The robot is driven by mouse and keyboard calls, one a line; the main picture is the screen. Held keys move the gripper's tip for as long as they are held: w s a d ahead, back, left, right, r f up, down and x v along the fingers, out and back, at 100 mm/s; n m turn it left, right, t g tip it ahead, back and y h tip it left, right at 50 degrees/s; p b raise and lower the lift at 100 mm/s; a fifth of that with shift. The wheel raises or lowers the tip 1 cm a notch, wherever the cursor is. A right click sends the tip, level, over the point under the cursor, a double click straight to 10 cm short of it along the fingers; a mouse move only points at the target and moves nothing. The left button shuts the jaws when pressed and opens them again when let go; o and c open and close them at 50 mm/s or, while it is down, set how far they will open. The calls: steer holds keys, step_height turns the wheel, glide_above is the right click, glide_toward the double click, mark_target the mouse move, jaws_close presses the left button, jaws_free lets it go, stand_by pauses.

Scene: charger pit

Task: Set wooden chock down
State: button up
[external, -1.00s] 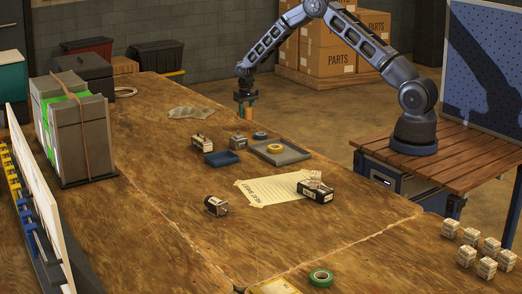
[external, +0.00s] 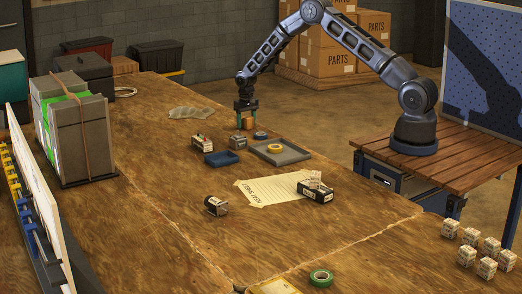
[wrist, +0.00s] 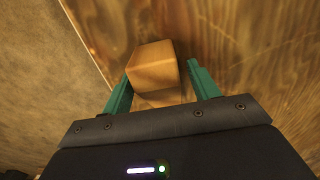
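The wooden chock (external: 249,123) is a small tan block at the far edge of the wooden workbench (external: 150,130). It appears to rest on the bench top. In the wrist view the chock (wrist: 153,68) sits between and just beyond the two green fingertips, with a visible gap on the right side. My gripper (external: 247,118) points down directly over the chock, its fingers spread apart. It also shows in the wrist view (wrist: 160,75), open around the block. Contact on the left side is hard to tell.
The bench edge and floor are close behind the chock.

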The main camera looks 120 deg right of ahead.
step_height(320, 180, up, 12)
steer(key=shift+r, duration=0.15)
stand_by(0.7)
